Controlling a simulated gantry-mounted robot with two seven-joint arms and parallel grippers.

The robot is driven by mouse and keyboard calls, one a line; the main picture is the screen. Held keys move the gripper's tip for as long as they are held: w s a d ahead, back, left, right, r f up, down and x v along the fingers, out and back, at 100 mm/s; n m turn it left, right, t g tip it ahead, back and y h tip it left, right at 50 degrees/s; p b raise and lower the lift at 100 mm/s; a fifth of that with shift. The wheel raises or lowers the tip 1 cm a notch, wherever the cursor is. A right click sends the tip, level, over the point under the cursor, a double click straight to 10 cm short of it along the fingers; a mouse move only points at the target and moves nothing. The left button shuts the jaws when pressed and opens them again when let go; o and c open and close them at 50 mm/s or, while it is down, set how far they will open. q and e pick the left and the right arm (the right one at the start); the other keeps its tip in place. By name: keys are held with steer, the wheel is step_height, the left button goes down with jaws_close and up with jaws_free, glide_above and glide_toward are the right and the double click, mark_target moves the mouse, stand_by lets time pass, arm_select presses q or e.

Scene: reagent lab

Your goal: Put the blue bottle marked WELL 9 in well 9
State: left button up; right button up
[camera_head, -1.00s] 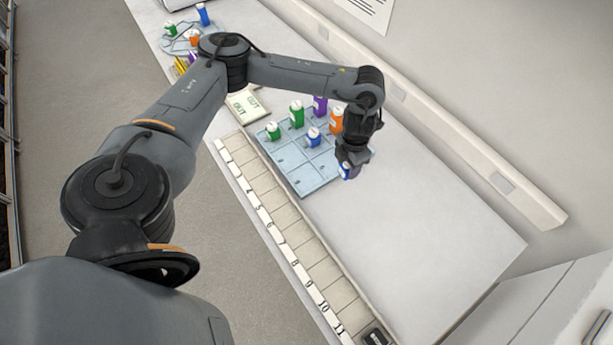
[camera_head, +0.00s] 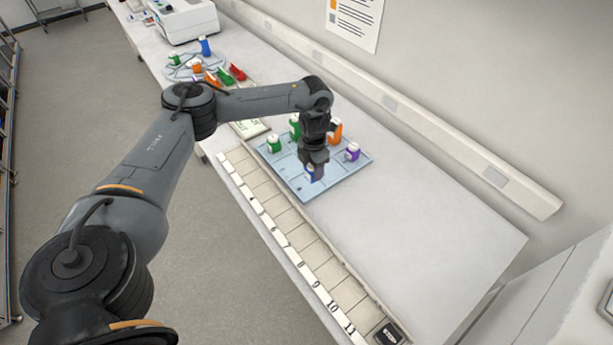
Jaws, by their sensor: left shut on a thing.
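My left gripper (camera_head: 313,168) is shut on a blue bottle (camera_head: 311,174) over the front part of the light blue tray (camera_head: 327,187). The gripper hides most of this bottle, and its marking cannot be read. I cannot tell whether it touches the tray. Well 9 (camera_head: 333,271) is an empty compartment in the long numbered rack along the bench's front edge, beside the label 9 (camera_head: 317,284). It lies in front of the gripper, nearer the camera. My right gripper is not in view.
On the tray stand green bottles (camera_head: 273,145), an orange bottle (camera_head: 335,132) and a purple bottle (camera_head: 352,152). A second tray with bottles (camera_head: 206,47) and a white machine (camera_head: 184,20) are farther back. The bench right of the rack (camera_head: 420,225) is clear.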

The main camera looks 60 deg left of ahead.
arm_select(q)
steer(key=shift+s+a+f, duration=0.2)
steer(key=shift+a+f, duration=0.1)
steer(key=shift+a, duration=0.2)
steer(key=shift+s+a+f, duration=0.15)
steer(key=shift+a+f, duration=0.15)
steer(key=shift+a, duration=0.15)
steer(key=shift+s+a+f, duration=0.1)
steer(key=shift+a+f, duration=0.1)
steer(key=shift+f, duration=0.1)
step_height(320, 180, down, 4)
steer(key=shift+r, duration=0.25)
steer(key=shift+f, duration=0.15)
steer(key=shift+f, duration=0.1)
steer(key=o, duration=1)
steer(key=shift+o, duration=0.2)
